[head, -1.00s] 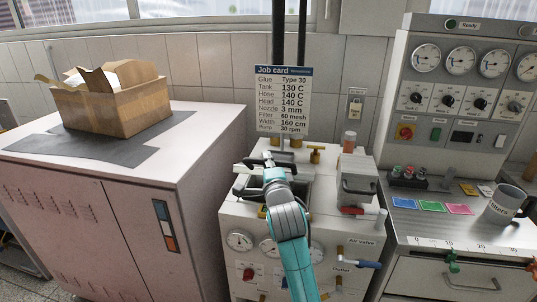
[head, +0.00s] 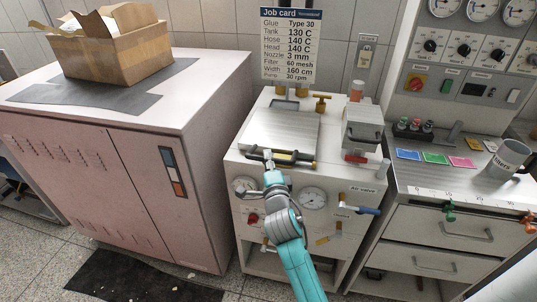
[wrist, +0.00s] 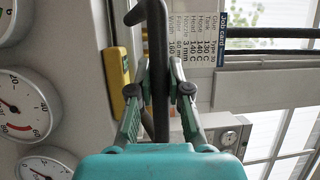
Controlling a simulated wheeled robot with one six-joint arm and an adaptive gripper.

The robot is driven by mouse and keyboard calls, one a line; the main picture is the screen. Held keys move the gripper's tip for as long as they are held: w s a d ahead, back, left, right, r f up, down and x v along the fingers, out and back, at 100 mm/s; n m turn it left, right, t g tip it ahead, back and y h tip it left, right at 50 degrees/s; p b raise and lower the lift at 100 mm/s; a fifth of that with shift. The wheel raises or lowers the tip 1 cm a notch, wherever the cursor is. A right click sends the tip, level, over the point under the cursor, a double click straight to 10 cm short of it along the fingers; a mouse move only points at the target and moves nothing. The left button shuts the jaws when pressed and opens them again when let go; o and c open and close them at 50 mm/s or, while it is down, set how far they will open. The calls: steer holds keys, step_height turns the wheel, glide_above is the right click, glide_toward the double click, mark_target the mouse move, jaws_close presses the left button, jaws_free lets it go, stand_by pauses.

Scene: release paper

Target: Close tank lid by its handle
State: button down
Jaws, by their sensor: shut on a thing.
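The tank lid (head: 282,128) is a flat metal plate on top of the white glue machine. In the head view it lies down over the tank opening, level or nearly so; I cannot tell whether it is fully seated. Its dark handle (head: 254,156) runs along the front edge. My gripper (head: 268,163) is at the front of the lid, shut on this handle. In the wrist view, the two fingers of my gripper (wrist: 160,85) pinch the dark handle bar (wrist: 158,40) from both sides. The inside of the tank is hidden.
A brass knob (head: 322,102) stands behind the lid, and a small lidded metal box (head: 362,126) stands to its right. Gauges (head: 313,198) and a blue-handled air valve (head: 366,210) are on the front. A pink cabinet (head: 105,190) with a cardboard box (head: 118,45) is at left.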

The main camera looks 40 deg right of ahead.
steer(key=shift+f, duration=0.45)
steer(key=c, duration=1.1)
jaws_free()
steer(key=shift+r, duration=0.1)
steer(key=shift+s+a, duration=0.1)
steer(key=r+v, duration=0.1)
steer(key=v, duration=1)
steer(key=shift+s+a+f, duration=0.25)
steer(key=shift+s+f, duration=0.1)
steer(key=shift+f, duration=0.15)
